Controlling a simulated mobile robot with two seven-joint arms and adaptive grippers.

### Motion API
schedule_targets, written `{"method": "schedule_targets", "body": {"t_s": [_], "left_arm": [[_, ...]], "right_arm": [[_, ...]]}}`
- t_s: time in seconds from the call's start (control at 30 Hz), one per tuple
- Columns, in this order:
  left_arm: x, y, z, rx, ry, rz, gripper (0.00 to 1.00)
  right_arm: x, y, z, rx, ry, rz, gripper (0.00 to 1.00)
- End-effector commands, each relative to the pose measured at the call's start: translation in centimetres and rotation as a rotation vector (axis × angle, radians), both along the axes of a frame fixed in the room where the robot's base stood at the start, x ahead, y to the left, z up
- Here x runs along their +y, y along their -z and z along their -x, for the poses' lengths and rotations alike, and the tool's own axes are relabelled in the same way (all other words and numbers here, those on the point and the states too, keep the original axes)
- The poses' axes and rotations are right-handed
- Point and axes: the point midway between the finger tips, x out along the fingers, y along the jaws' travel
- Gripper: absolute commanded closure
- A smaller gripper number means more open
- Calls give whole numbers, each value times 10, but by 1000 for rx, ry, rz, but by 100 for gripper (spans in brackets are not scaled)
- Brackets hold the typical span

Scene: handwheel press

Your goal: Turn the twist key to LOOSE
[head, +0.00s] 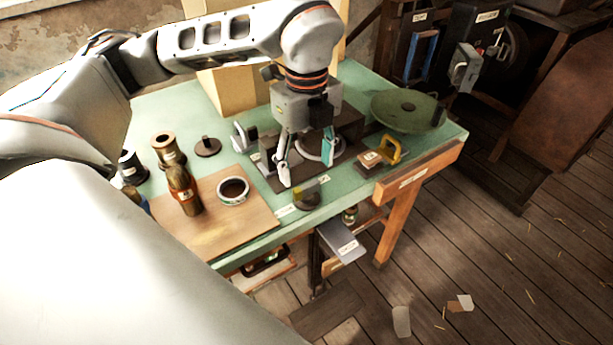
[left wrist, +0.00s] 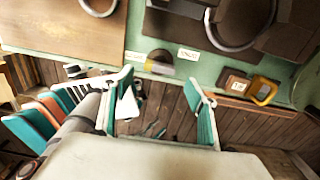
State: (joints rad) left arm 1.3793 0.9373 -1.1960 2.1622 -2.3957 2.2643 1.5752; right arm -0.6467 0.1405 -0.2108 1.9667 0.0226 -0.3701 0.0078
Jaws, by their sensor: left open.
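The twist key (head: 307,199), a dark round base with an upright olive-yellow grip, sits at the front edge of the green bench. Small white labels lie on either side of it, too small to read. In the left wrist view the key (left wrist: 159,62) shows ahead of the fingers, near the bench edge. My left gripper (head: 307,166) is open and empty, above the bench and just behind the key in the head view. Its two teal-padded fingers also show in the left wrist view (left wrist: 160,105), spread apart and not touching the key. My right gripper is in neither view.
The press's ring handwheel (head: 333,150) stands behind my gripper's fingers. A yellow-handled block (head: 391,150) lies to the right. A grey lever plate (head: 343,241) juts out below.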

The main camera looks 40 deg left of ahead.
Motion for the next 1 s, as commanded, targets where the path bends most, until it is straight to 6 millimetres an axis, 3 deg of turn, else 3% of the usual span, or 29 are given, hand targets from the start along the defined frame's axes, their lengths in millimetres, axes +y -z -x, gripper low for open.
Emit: {"method": "schedule_targets", "body": {"t_s": [0.1,0.33,1.0], "left_arm": [[0,-26,-1,-4,0,0,42],[0,-56,0,-1,0,-1,42],[0,-64,0,2,0,-1,42]], "right_arm": [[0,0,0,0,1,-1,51],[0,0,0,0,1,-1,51],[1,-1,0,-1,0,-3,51]]}}
